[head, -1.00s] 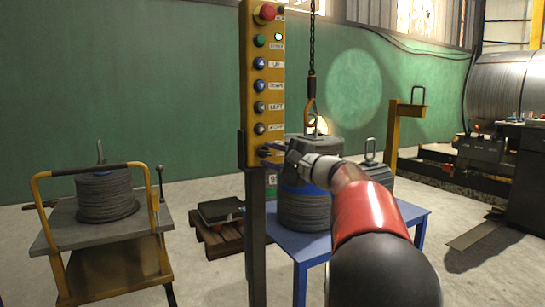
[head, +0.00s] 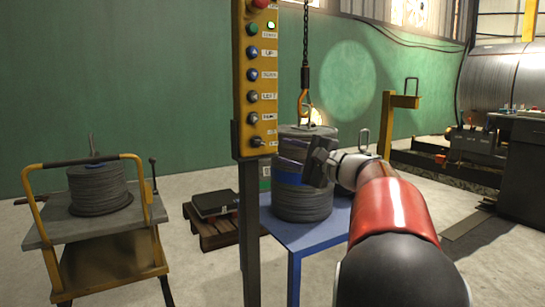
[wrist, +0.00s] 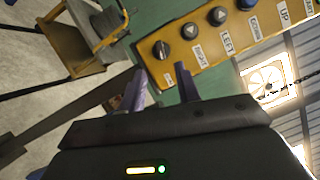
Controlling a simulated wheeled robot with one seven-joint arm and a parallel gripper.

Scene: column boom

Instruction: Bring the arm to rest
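My gripper (head: 314,168) is on the end of my red and black arm in the head view, to the right of the yellow control panel (head: 256,90) and apart from it. In the wrist view its two purple-grey fingers (wrist: 163,80) stand apart with nothing held between them. The panel (wrist: 215,45) lies just beyond the fingertips in that view, with its black knob (wrist: 161,50) closest to them. In the head view the gripper hides part of a stack of grey coils (head: 303,205), so its distance from the stack is hard to tell.
The coil stack stands on a blue table (head: 300,238) under a hanging hook (head: 305,105). A yellow-handled cart (head: 50,238) with a coil (head: 98,190) stands at left. A wooden pallet (head: 212,238) lies between. A yellow post (head: 386,125) stands behind.

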